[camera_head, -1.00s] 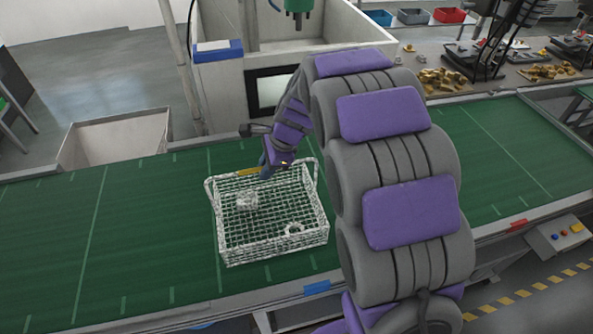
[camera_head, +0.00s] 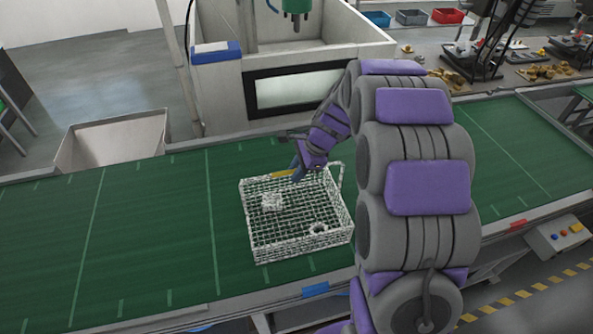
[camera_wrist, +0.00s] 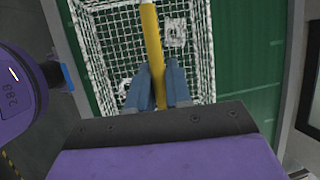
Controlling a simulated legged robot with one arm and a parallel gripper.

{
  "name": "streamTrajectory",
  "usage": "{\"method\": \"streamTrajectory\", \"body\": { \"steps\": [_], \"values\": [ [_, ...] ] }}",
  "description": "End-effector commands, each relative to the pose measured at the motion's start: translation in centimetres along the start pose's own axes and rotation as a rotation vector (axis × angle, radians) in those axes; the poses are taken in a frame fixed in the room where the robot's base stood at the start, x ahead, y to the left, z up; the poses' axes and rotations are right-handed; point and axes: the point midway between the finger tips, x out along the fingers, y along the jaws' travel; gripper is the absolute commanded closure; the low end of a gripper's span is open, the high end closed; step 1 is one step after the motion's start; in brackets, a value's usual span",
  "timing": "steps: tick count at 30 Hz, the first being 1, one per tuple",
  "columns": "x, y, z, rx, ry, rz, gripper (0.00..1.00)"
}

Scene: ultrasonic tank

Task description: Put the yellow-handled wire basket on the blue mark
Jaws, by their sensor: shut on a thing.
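The white wire basket (camera_head: 298,225) is over the green belt in the head view, with two pale metal parts inside it. Its yellow handle (camera_head: 284,174) shows near its far side, and runs up the middle of the wrist view (camera_wrist: 151,45). My gripper (camera_wrist: 157,85) is shut on the yellow handle, with a blue-grey finger on either side. In the head view my gripper (camera_head: 298,170) is partly hidden by my wrist. The blue mark (camera_head: 315,289) is on the belt's near edge rail, below and slightly right of the basket. I cannot tell whether the basket touches the belt.
A red mark (camera_head: 519,223) is on the same rail to the right. The green belt (camera_head: 130,235) is clear left of the basket. A tank with a window (camera_head: 298,90) stands behind the belt. A control box (camera_head: 560,238) is at the right.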

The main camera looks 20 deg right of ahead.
Motion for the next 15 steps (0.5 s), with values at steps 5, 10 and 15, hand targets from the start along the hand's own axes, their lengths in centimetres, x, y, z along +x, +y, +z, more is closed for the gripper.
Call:
{"method": "streamTrajectory", "body": {
  "steps": [5,10,15],
  "values": [
    [0.13,0.14,-0.1,-0.002,0.002,0.006,0.79],
    [0.18,0.07,0.02,-0.002,0.003,0.005,0.63],
    [0.17,0.08,0.04,-0.002,0.003,0.005,0.55]
  ]
}}
